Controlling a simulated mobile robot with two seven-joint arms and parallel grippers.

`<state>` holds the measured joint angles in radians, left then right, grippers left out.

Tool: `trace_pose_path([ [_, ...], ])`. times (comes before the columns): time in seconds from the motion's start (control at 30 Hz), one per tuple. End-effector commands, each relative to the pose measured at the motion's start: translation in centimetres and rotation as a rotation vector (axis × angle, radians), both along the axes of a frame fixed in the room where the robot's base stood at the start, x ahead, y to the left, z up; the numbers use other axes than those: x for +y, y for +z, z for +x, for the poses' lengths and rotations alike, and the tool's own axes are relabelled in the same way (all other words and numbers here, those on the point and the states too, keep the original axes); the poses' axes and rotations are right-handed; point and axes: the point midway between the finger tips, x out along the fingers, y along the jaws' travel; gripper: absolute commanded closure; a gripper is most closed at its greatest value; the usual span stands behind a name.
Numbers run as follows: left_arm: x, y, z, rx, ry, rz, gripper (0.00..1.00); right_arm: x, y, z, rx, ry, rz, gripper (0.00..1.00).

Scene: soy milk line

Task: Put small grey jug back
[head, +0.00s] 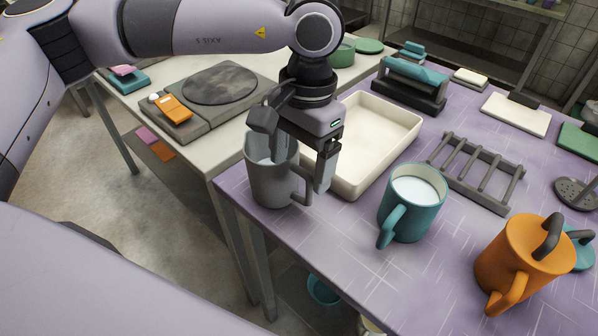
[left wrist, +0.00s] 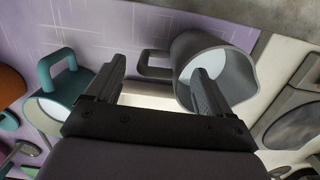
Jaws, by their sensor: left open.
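The small grey jug (head: 270,182) stands upright at the left front corner of the purple table, its handle toward the right. In the left wrist view the jug (left wrist: 238,75) shows its open mouth, with a pale inside; I cannot tell if it holds liquid. My left gripper (head: 296,152) is open, pointing down over the jug. One finger is at the jug's mouth, the other on the handle side. In the left wrist view the two fingers (left wrist: 157,88) are wide apart with nothing gripped between them. Contact with the jug cannot be told. My right gripper is out of view.
A cream tray (head: 398,122) lies just behind the jug. A teal mug (head: 420,215) with white liquid and an orange lidded jug (head: 515,262) stand to the right. A grey rack (head: 478,172) lies behind them. A side table with a hot plate (head: 220,83) is at left.

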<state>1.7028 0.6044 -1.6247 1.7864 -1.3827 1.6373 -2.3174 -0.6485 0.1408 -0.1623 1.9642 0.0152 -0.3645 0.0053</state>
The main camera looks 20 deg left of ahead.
Motion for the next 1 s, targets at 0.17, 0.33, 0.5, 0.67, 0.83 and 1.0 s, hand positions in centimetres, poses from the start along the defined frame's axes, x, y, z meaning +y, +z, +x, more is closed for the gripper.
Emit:
trace_pose_path([
  [0.17,-0.3,4.2,0.5,-0.003,-0.002,-0.003,0.18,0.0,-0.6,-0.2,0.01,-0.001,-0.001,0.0],
  [0.33,-0.3,7.2,0.7,-0.002,-0.003,-0.001,0.18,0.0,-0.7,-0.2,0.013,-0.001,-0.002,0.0],
  [0.5,-0.4,8.7,0.9,-0.001,-0.003,-0.001,0.18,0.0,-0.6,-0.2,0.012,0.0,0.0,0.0],
  [0.67,-0.4,9.1,0.9,0.001,-0.003,0.001,0.18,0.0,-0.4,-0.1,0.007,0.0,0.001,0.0],
  [0.83,-0.4,9.1,0.9,0.0,-0.003,0.001,0.18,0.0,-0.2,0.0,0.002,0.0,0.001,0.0],
  [1.0,-0.4,9.0,0.9,0.0,-0.003,0.0,0.18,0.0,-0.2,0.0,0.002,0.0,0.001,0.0],
])
